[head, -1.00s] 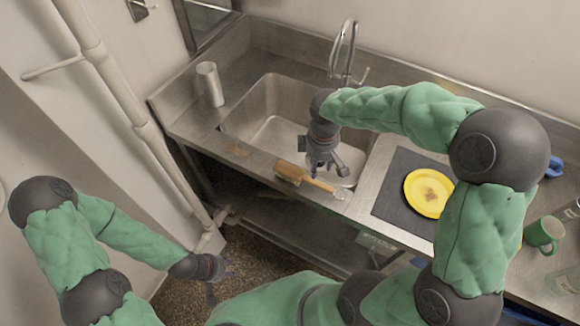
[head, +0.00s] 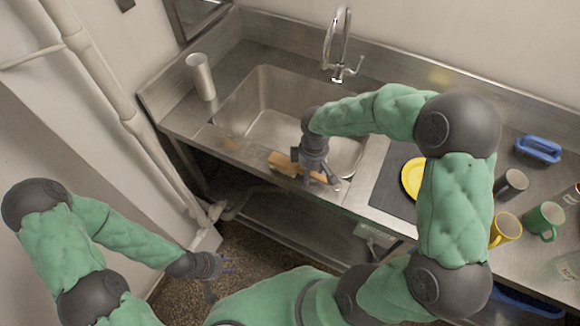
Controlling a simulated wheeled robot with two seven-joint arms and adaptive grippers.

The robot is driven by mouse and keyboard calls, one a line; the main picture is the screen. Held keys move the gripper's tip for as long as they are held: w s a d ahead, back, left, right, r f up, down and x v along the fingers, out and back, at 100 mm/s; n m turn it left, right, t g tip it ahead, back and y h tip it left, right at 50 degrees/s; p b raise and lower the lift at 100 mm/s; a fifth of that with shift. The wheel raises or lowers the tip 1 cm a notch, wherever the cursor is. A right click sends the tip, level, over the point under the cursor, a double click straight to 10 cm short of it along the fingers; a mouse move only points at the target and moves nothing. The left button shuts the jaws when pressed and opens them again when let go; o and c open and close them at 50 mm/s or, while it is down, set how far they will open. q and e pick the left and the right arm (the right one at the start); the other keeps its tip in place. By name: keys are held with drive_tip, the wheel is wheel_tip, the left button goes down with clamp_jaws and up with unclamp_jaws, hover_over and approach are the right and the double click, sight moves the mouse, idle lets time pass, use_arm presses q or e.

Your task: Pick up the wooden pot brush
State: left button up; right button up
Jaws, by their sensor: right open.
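The wooden pot brush (head: 284,163) lies on the front rim of the steel sink (head: 236,122). Its block head is at the left and its thin handle points right. My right gripper (head: 312,178) is over the handle, its fingers pointing down on either side of it or just above. It is open, and it hides part of the handle; I cannot tell if it touches. My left gripper (head: 218,275) hangs low over the floor, away from the counter, with its fingers apart and empty.
A steel cup (head: 201,77) stands left of the sink, and a tap (head: 341,50) behind it. To the right are a dark mat (head: 385,186) with a yellow plate (head: 410,178), several mugs including a green one (head: 545,219), and a blue brush-like object (head: 538,149).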

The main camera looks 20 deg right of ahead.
clamp_jaws()
drive_tip(key=shift+r, duration=0.1)
drive_tip(key=shift+w+r, duration=0.1)
drive_tip(key=shift+r, duration=0.4)
wheel_tip(320, 180, up, 2)
drive_tip(key=shift+r+p, duration=0.1)
drive_tip(key=shift+p, duration=0.3)
drive_tip(key=s+a+r+p, duration=0.2)
drive_tip(key=s+r, duration=0.7)
drive_tip(key=s, duration=0.5)
drive_tip(key=shift+a+r+p, duration=0.2)
drive_tip(key=shift+r+p, duration=0.2)
drive_tip(key=shift+p, duration=0.1)
